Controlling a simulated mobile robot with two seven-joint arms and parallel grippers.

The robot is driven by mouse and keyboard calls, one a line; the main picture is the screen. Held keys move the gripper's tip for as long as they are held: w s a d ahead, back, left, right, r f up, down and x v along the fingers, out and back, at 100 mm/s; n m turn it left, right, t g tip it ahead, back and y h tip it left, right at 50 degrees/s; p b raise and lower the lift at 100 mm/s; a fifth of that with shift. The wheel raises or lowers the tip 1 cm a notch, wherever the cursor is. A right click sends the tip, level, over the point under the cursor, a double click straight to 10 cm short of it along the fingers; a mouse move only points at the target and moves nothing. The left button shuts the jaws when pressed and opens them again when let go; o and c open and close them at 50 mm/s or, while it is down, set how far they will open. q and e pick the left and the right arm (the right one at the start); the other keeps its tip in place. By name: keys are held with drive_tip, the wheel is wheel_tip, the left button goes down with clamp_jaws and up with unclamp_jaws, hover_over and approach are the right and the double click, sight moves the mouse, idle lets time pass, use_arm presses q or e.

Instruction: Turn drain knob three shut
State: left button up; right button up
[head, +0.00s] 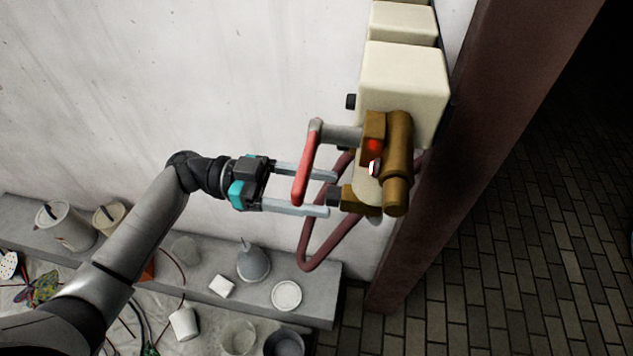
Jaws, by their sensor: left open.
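A brass valve fitting (398,165) sits at the wall's right end, beside cream boxes. A red bent handle (307,165) with a grey stem reaches left from it; no label shows which knob is number three. My right gripper is not in view.
Cream boxes (403,80) stand above the fitting, with a dark red post (480,130) to the right. A grey ledge (325,290) below holds a cone-shaped vessel (253,263), a white lid (287,295) and cans. Brick floor (540,230) at right is clear.

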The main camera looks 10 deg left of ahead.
use_arm(q)
drive_tip(key=shift+d, duration=0.2)
clamp_jaws()
idle(0.5)
